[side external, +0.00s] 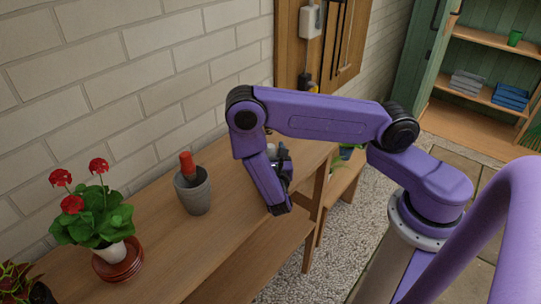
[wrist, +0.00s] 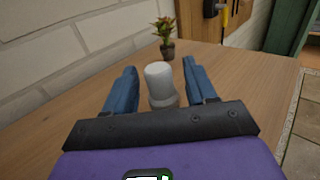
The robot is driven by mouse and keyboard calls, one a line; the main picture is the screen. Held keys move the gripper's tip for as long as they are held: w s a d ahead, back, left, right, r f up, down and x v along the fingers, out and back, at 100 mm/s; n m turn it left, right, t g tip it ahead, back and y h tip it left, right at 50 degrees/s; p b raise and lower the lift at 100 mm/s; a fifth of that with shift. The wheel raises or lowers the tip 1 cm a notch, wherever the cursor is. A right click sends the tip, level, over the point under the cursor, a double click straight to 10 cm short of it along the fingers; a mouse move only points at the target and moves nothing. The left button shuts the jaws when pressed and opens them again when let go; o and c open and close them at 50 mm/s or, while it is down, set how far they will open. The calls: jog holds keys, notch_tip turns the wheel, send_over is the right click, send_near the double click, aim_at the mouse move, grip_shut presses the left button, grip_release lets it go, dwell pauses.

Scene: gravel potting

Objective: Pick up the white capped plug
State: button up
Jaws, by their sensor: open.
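The white capped plug (wrist: 160,82) stands upright on the wooden table in the wrist view, with a pale rounded top and a wider lower part. My gripper (wrist: 159,69) is open, with one blue finger on each side of the plug. Gaps show between the plug and both fingers. The plug's foot is hidden behind the dark gripper bar. In the side view, my gripper (side external: 283,158) is low over the table, and a small pale part of the plug (side external: 271,150) shows beside it.
A small potted plant (wrist: 164,36) stands beyond the plug. In the side view, a grey pot (side external: 194,194) with a red-handled tool and a red-flowered plant (side external: 92,215) stand on the table (side external: 190,245). The brick wall borders it. Wood between the grey pot and my gripper is clear.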

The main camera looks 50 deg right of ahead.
jog(key=shift+w, duration=0.1)
jog(key=c, duration=1)
jog(key=shift+r, duration=0.15)
jog(key=shift+r, duration=0.55)
jog(key=s+r, duration=1.1)
jog(key=s, duration=0.2)
jog(key=shift+s+a+r, duration=0.25)
jog(key=shift+s+a, duration=0.05)
jog(key=shift+a, duration=0.1)
